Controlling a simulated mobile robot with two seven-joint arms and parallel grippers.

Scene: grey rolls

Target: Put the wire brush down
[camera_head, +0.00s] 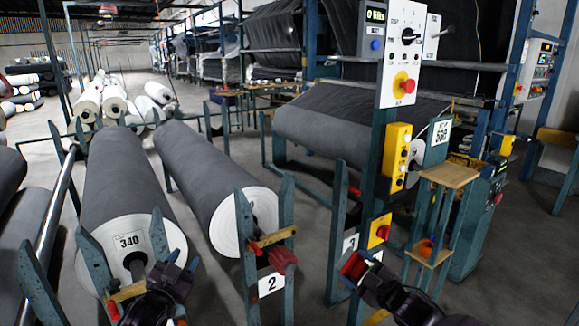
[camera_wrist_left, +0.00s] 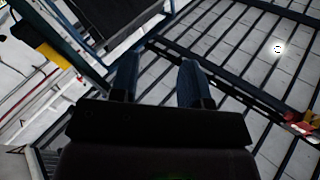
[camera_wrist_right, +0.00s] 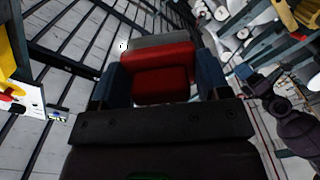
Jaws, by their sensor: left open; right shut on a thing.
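My right gripper (camera_head: 362,269) is shut on a red block with a grey strip along its far side, which I take to be the wire brush (camera_head: 353,266). In the right wrist view the wire brush (camera_wrist_right: 158,72) sits between the two blue fingers; no bristles can be made out. It is held up in the air, in front of the blue post with the yellow boxes and left of the small wooden-shelved stand (camera_head: 449,176). My left gripper (camera_head: 183,262) is open and empty in front of the grey roll marked 340 (camera_head: 125,180); its parted fingers show in the left wrist view (camera_wrist_left: 158,78).
Another grey roll (camera_head: 205,165) rests on the blue stand marked 2, with a red part (camera_head: 282,261) on it. A control panel (camera_head: 404,50) tops the post. Grey floor shows between the stands.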

